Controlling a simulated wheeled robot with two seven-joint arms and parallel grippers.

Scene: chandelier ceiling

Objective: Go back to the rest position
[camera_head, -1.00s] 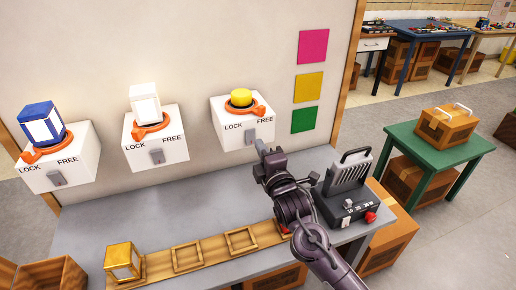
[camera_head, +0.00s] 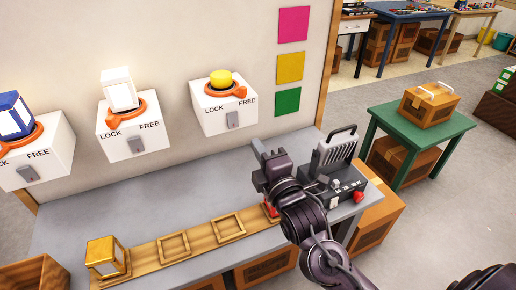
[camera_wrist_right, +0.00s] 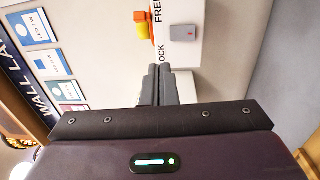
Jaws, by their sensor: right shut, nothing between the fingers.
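My right gripper (camera_head: 260,152) is shut and empty. In the head view it is in front of the wall and appears above the grey table (camera_head: 120,190), left of the grey handled device (camera_head: 336,155). In the right wrist view its two fingers (camera_wrist_right: 158,86) lie together, with the yellow-button box (camera_wrist_right: 181,18) beyond them. My right arm comes in from the lower right. My left gripper is not in view.
White LOCK/FREE boxes hold a blue lamp (camera_head: 14,115), a white lamp (camera_head: 119,89) and a yellow button (camera_head: 221,78). A gold lantern (camera_head: 103,256) stands on the wooden tray strip (camera_head: 149,252). A green table (camera_head: 390,116) stands at right.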

